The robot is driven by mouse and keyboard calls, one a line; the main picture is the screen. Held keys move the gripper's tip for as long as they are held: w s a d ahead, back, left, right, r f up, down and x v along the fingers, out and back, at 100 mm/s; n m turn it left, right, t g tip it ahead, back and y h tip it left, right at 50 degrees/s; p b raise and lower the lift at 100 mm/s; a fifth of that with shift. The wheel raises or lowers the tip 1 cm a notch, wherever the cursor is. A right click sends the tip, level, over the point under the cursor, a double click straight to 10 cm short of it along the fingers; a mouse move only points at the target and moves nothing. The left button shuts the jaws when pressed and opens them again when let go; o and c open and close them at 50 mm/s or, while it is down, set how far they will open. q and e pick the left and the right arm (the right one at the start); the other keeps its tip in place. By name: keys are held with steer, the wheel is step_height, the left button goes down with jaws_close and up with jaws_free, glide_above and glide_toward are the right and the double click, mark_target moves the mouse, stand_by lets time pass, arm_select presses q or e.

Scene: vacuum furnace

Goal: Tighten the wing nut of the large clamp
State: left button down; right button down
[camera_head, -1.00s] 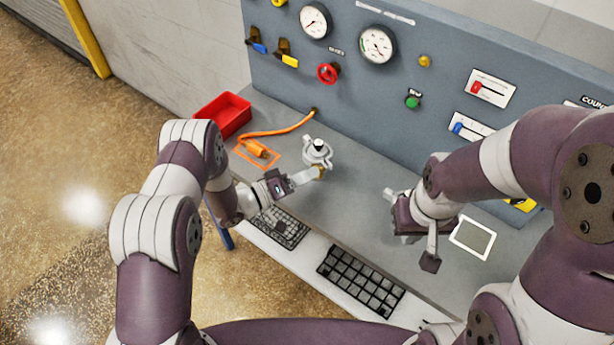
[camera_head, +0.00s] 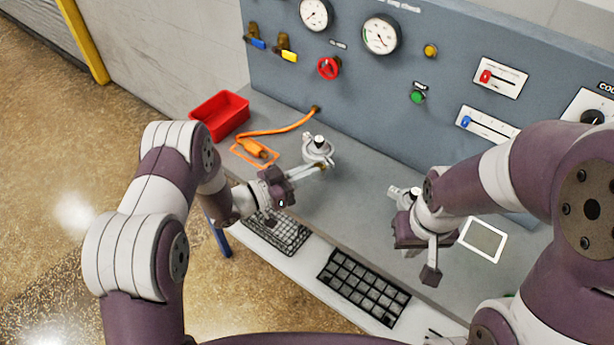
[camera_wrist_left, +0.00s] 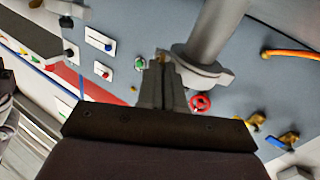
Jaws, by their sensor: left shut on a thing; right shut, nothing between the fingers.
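The large clamp (camera_head: 318,150), a round silver-grey fitting with a dark-topped post, stands on the grey bench in the head view. Its small brass-coloured wing nut (camera_head: 323,167) is at its near side, mostly covered by fingertips. My left gripper (camera_head: 320,168) reaches in from the left and is shut on the wing nut. In the left wrist view, the fingers (camera_wrist_left: 163,75) are together with a bit of brass at their tips, beside the clamp's grey metal (camera_wrist_left: 205,65). My right gripper (camera_head: 410,237) is apart from the clamp, over the bench at right; its fingertips are hard to make out.
A red bin (camera_head: 220,116) and an orange cable (camera_head: 275,132) lie at the bench's left end. A control panel (camera_head: 390,90) with gauges and knobs rises behind. Bench between the grippers is clear.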

arm_select(q)
steer(key=shift+m+b, duration=0.3)
steer(key=shift+m, duration=0.3)
steer(key=c, duration=1.5)
jaws_free()
steer(key=shift+c, duration=0.2)
steer(key=shift+s+a, duration=0.2)
steer(key=shift+a, duration=0.25)
steer(key=b+v, duration=0.2)
steer(key=v, duration=0.9)
steer(key=shift+s+a, duration=0.25)
steer(key=shift+a, duration=0.05)
